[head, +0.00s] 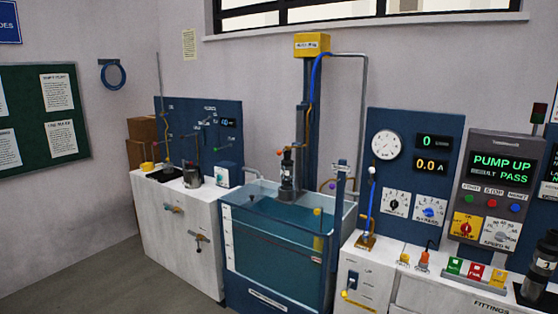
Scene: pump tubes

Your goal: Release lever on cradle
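A second black pump-like body (545,262) stands at the right edge, partly cut off, on a dark base that may be a cradle. A blue lever (371,205) with a white knob stands upright on a brass base (365,241) right of the tank. I cannot tell which lever belongs to the cradle. Neither of my grippers shows.
A white bench (180,235) with a small metal pot (193,177) stands at left. A screen (502,165) reads "PUMP UP, RESULT PASS". Bare floor (110,280) lies at lower left.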

